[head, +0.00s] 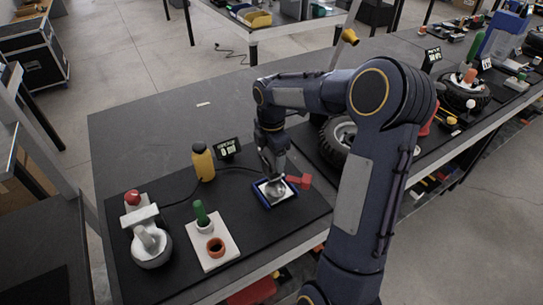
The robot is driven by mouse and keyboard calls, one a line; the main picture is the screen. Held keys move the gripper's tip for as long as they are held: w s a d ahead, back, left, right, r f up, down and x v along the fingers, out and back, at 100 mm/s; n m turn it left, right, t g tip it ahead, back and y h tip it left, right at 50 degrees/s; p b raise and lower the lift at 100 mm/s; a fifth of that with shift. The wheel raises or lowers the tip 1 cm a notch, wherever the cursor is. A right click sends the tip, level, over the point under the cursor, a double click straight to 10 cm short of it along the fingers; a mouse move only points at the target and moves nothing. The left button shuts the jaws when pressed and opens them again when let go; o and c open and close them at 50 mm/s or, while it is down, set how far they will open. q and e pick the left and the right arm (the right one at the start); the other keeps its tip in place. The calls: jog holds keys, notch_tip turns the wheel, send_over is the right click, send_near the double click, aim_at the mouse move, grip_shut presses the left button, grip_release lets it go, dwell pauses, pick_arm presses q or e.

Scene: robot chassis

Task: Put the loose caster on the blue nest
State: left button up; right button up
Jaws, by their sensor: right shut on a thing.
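The blue nest (262,198) is a small blue-rimmed square tray with a pale inside, lying on the black mat. My right gripper (273,174) points down over it and is shut on the caster (277,188), a small grey-white rounded piece. The caster is within the outline of the nest; whether it touches the nest floor I cannot tell. The fingers hide the caster's upper part. My left gripper is not in view.
A red piece (300,181) lies close at the nest's right. A yellow bottle (203,163) and small display (228,149) stand behind left. A white plate (225,252) with a green-topped piece and orange ring is front left. A black wheel (331,149) stands behind my right arm.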

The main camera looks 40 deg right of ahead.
jog(key=shift+f, duration=0.25)
jog(key=shift+f, duration=0.15)
jog(key=o, duration=1.3)
jog(key=shift+o, duration=0.2)
notch_tip(320, 180, up, 12)
jog(key=shift+f, duration=0.1)
jog(key=s+a+r+m+t+y, duration=0.2)
jog(key=s+a+m+t, duration=0.1)
jog(key=s+a+m, duration=0.8)
jog(key=s+a+f+m+t+y, duration=0.1)
jog(key=s+a+f+m, duration=0.1)
jog(key=s, duration=0.4)
jog(key=s+a+f+m+t, duration=0.1)
jog(key=s+a+f+m, duration=0.2)
jog(key=s+m, duration=0.2)
jog(key=shift+s+a+f+m+t+y, duration=0.15)
jog(key=shift+s+a+m+t+y, duration=0.15)
jog(key=shift+s+y, duration=0.1)
